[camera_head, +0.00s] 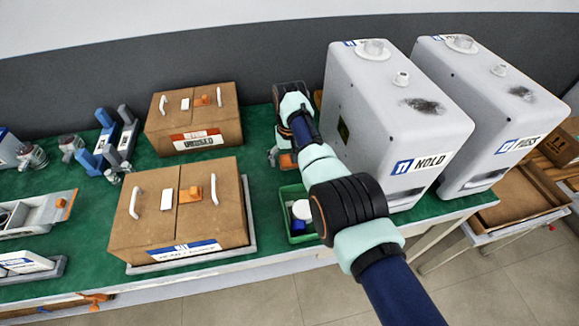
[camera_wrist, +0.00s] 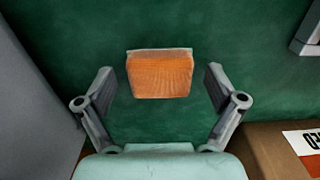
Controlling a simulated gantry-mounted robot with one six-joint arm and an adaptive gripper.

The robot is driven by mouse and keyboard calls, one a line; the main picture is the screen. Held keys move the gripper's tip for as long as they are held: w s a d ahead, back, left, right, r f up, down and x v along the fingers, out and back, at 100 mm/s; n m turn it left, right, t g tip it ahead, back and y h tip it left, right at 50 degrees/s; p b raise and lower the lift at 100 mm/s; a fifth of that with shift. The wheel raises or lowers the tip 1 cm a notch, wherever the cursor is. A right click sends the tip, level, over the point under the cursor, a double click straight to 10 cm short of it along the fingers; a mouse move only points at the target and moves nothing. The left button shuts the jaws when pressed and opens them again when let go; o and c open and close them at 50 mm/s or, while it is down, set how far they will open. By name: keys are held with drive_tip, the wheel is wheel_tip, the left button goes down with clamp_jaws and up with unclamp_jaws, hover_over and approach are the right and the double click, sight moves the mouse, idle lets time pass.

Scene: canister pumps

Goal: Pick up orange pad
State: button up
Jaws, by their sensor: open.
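In the wrist view an orange pad (camera_wrist: 160,75) with a pale back edge lies on the green table surface. My gripper (camera_wrist: 160,88) is open, with one finger to the left of the pad and one to the right. The fingers look apart from the pad, with green showing on both sides; the height gap is hard to tell. In the head view a small part of the orange pad (camera_head: 288,161) shows beside my arm. My gripper's fingers are mostly hidden there.
A white canister marked NOLD (camera_head: 390,120) stands close to the right of my arm, with another canister (camera_head: 500,110) beyond it. Brown boxes (camera_head: 195,118) (camera_head: 150,225) stand to the left. A green bin (camera_head: 285,205) with small items is nearer the front edge.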

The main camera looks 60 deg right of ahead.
drive_tip(key=shift+r, duration=0.1)
drive_tip(key=c, duration=1.1)
wheel_tip(320, 180, up, 20)
drive_tip(key=p, duration=0.7)
drive_tip(key=shift+p, duration=0.4)
drive_tip(key=shift+c, duration=0.2)
